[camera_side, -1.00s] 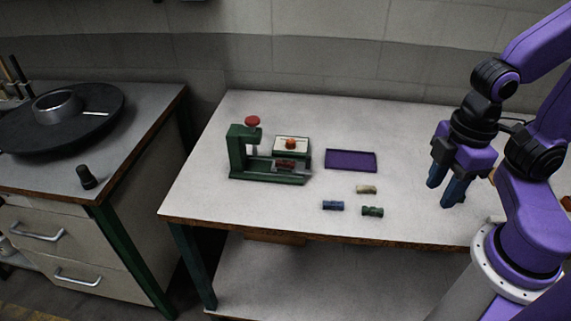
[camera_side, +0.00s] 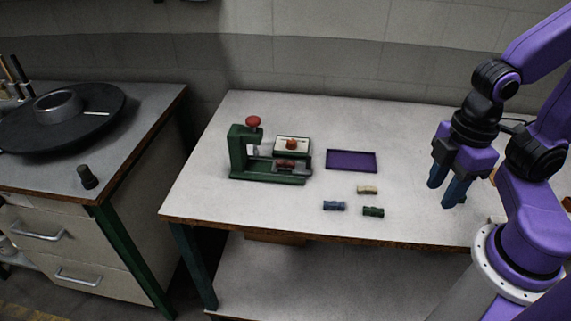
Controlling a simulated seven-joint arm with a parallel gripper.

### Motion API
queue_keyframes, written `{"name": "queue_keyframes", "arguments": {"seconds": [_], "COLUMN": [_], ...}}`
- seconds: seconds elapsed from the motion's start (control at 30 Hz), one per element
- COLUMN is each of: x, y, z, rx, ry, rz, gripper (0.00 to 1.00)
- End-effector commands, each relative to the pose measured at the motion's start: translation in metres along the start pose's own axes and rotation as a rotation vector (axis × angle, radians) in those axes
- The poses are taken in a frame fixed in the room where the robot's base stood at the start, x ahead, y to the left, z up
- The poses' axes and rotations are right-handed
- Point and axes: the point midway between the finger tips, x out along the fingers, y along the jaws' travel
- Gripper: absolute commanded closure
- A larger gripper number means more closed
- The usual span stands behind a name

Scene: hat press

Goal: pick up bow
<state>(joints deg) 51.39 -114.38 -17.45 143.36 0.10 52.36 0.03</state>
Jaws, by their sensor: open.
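Three small bow-shaped pieces lie on the table in front of the purple tray (camera_side: 351,168): a cream one (camera_side: 367,190), a blue one (camera_side: 334,206) and a dark green one (camera_side: 373,212). A red bow-like piece (camera_side: 286,163) sits in the green press (camera_side: 245,160), on its bed. I cannot tell which piece the task means. My gripper (camera_side: 447,195) is open and empty, with its blue fingers pointing down, to the right of the loose pieces and apart from them.
A pale box with an orange-red knob (camera_side: 292,144) stands behind the press. The light table top (camera_side: 270,205) is clear around the pieces. Its front edge runs just in front of them. A separate cabinet with a black disc (camera_side: 60,120) stands at left.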

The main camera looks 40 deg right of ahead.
Motion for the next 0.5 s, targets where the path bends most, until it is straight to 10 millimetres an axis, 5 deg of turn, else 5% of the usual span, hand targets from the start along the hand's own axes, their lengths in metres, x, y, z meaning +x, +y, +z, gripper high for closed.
{"name": "queue_keyframes", "arguments": {"seconds": [0.33, 0.4, 0.5], "x": [0.0000, 0.0000, 0.0000], "y": [0.0000, 0.0000, 0.0000], "z": [0.0000, 0.0000, 0.0000], "rx": [0.000, 0.000, 0.000], "ry": [0.000, 0.000, 0.000], "rz": [0.000, 0.000, 0.000], "gripper": [0.60, 0.42, 0.42]}}
